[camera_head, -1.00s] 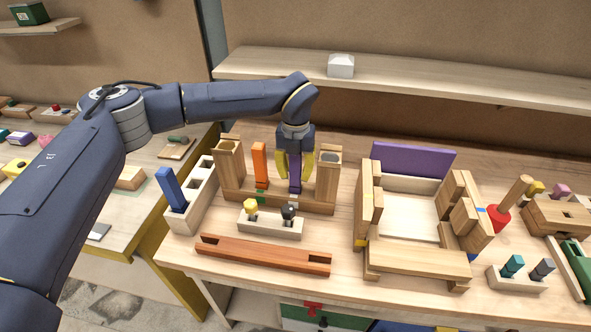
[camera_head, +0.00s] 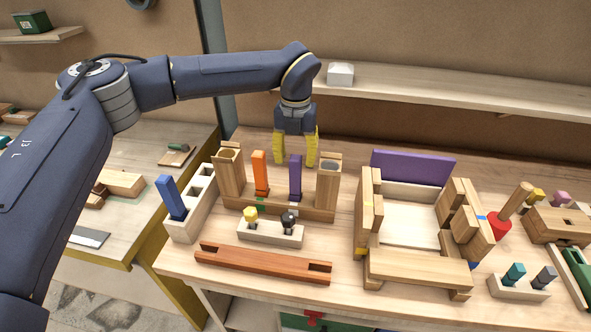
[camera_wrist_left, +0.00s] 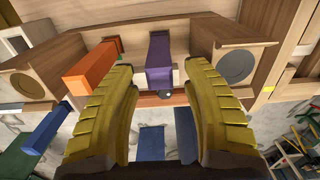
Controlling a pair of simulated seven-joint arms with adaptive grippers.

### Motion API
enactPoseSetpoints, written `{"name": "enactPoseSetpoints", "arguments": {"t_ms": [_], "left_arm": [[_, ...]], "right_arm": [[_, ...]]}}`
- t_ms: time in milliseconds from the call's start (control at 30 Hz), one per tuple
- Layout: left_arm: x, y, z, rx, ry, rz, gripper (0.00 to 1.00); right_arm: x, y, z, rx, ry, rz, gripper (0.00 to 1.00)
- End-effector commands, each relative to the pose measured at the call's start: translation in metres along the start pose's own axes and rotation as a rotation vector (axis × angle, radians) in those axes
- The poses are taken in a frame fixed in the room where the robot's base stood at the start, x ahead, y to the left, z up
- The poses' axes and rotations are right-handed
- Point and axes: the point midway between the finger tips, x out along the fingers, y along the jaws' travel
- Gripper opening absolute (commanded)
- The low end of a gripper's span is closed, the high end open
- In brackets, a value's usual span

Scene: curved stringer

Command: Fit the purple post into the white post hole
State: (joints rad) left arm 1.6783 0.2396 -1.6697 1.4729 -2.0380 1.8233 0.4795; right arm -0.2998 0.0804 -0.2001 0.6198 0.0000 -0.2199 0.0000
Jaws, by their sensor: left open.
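The purple post (camera_head: 295,178) stands upright at the wooden stringer (camera_head: 285,211), right of the orange post (camera_head: 260,174) and between two wooden end blocks. Its foot is partly hidden, so I cannot tell how deep it sits or the hole's colour. My left gripper (camera_head: 296,162) is open and empty, with its yellow fingers just above and behind the purple post's top. In the left wrist view, the purple post (camera_wrist_left: 159,62) shows between the open fingers (camera_wrist_left: 165,72), apart from both. The orange post (camera_wrist_left: 91,68) is left of it. My right gripper is out of view.
A white holed block (camera_head: 203,187) with a blue post (camera_head: 171,197) stands at the left. A small pale block (camera_head: 270,232) with yellow and black pegs and a reddish bar (camera_head: 262,264) lie in front. A wooden frame (camera_head: 418,262) is at right; a shelf (camera_head: 430,98) is behind.

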Motion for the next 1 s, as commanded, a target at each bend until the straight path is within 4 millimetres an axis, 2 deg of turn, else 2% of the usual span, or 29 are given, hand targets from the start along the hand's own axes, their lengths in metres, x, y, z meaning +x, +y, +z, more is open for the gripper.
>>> {"name": "enactPoseSetpoints", "arguments": {"t_ms": [100,300,767,867,1000], "left_arm": [[-0.018,0.000,0.000,0.000,-0.001,0.000,0.49],[-0.035,0.000,0.000,0.000,0.000,0.000,0.49],[-0.041,0.000,0.000,-0.001,0.002,-0.006,0.49],[-0.042,0.001,0.005,-0.009,0.008,-0.051,0.49],[-0.049,0.008,0.024,-0.041,0.024,-0.223,0.49]], "right_arm": [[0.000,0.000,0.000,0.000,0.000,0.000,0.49],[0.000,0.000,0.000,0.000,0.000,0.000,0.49],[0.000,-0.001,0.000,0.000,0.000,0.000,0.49],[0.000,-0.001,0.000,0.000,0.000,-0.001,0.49],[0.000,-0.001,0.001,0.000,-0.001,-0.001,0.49]]}}
